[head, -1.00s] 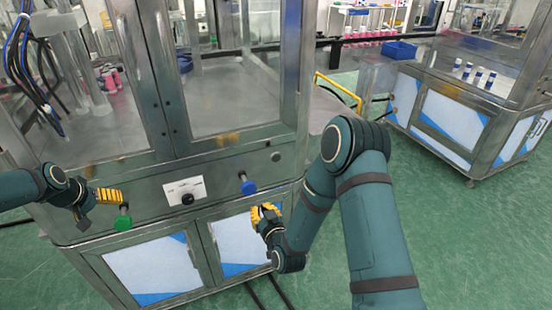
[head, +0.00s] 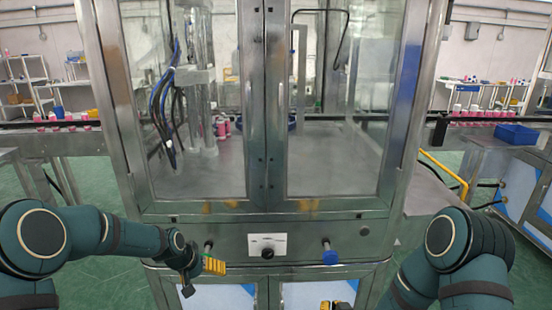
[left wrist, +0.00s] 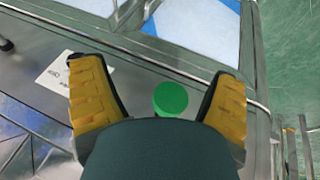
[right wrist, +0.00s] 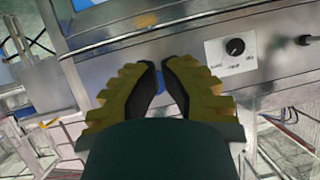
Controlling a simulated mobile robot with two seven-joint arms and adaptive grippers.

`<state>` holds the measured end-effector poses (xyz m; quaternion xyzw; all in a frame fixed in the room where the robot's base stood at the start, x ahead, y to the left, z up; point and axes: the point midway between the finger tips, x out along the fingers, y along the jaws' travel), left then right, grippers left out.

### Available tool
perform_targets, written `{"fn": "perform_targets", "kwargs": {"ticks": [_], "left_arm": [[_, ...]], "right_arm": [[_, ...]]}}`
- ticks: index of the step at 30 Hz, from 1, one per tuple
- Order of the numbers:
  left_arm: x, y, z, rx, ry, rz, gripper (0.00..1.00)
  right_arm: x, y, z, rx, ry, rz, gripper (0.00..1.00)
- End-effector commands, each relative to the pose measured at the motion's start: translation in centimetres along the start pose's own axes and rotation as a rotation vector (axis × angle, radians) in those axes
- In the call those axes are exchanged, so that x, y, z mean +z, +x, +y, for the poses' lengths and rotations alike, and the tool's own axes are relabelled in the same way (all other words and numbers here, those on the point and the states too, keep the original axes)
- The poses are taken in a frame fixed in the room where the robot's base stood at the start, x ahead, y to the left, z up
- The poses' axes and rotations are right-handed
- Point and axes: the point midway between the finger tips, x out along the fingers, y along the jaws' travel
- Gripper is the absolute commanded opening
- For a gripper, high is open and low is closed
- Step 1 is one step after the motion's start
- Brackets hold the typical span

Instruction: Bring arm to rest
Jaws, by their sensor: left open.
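My left gripper (head: 203,277) is in front of the machine's front panel at the left and holds nothing. In the left wrist view its two yellow fingers (left wrist: 160,90) are wide apart, with a green button (left wrist: 171,98) between them in the picture. In the head view the green cap is hidden behind the gripper. My right gripper (head: 337,305) shows only at the bottom edge of the head view, below the blue button (head: 329,253). In the right wrist view its fingers (right wrist: 160,68) are nearly together, with nothing clearly held.
The glass-walled machine cabinet (head: 266,120) stands directly ahead. A knob plate (head: 267,246) sits between the buttons. A conveyor with pink cans (head: 65,121) runs at the left. A blue bin (head: 517,134) and a yellow rail (head: 446,172) are at the right.

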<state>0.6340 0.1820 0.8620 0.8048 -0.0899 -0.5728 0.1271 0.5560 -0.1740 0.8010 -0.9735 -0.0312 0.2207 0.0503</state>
Motion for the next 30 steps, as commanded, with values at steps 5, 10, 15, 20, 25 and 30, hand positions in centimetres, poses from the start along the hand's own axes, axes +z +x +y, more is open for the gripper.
{"fn": "perform_targets", "kwargs": {"ticks": [5, 10, 15, 20, 25, 30], "left_arm": [[11.7, 5.3, 2.0, 0.034, -0.038, -0.083, 0.87], [22.3, 6.6, 3.1, 0.039, -0.085, -0.144, 0.87], [29.3, 5.8, 3.5, 0.028, -0.115, -0.184, 0.87], [31.8, 5.1, 3.6, 0.021, -0.126, -0.195, 0.87], [32.0, 5.0, 3.7, 0.02, -0.127, -0.196, 0.87], [32.0, 5.1, 3.7, 0.02, -0.126, -0.196, 0.87]], "right_arm": [[6.7, -3.4, -2.8, -0.062, 0.109, -0.346, 0.0], [12.1, -8.4, -5.2, -0.099, 0.203, -0.665, 0.0], [15.1, -12.8, -6.7, -0.111, 0.263, -0.889, 0.0], [16.1, -14.7, -7.3, -0.114, 0.284, -0.979, 0.0], [16.1, -14.9, -7.4, -0.114, 0.287, -0.988, 0.0], [16.1, -14.9, -7.3, -0.114, 0.286, -0.986, 0.0]]}}
